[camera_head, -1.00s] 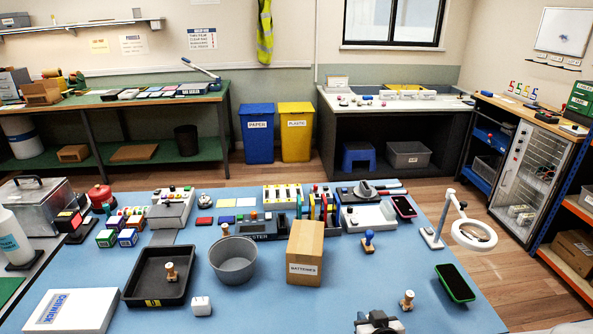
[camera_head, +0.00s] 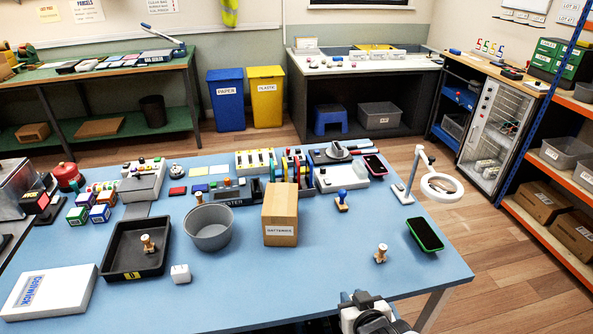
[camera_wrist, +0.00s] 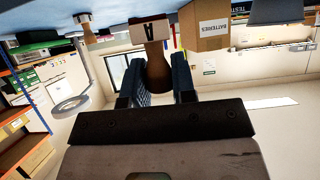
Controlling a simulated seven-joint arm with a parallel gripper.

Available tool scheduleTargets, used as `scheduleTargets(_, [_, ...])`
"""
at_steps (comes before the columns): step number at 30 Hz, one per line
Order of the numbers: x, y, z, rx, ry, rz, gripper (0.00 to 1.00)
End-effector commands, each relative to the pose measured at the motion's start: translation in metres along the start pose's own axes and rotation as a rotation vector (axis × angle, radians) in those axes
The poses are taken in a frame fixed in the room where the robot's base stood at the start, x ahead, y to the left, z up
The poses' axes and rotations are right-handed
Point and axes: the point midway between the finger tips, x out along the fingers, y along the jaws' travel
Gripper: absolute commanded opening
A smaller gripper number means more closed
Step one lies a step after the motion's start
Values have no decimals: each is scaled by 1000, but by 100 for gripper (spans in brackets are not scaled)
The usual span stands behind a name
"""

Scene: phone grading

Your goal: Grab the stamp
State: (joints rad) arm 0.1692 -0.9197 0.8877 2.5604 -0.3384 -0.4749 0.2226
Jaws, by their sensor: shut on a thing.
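In the wrist view my gripper (camera_wrist: 154,80) is shut on a stamp (camera_wrist: 153,48) with a wooden handle between the two blue-grey fingers. Its white block, marked "A", sticks out beyond the fingertips. In the head view my gripper (camera_head: 360,302) shows only partly at the bottom edge, just off the table's front side; I cannot make out the held stamp clearly there. Another wooden stamp (camera_head: 381,253) stands on the blue table to the right, and one more wooden stamp (camera_head: 148,244) stands in the black tray. A blue-handled stamp (camera_head: 342,200) stands farther back.
The blue table (camera_head: 300,280) is clear in front. A batteries box (camera_head: 280,217), a grey bowl (camera_head: 208,229), the black tray (camera_head: 112,268), a white cube (camera_head: 180,274) and a green-edged phone (camera_head: 425,235) stand on it. A magnifier lamp (camera_head: 440,187) rises at the right.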

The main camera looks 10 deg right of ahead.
Motion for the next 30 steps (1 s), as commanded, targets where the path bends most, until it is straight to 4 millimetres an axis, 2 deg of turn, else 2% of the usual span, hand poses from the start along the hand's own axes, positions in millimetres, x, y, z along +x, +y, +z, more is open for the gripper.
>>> scheduleTargets(30, [-19, -1, 8, -2, 0, 5, 2])
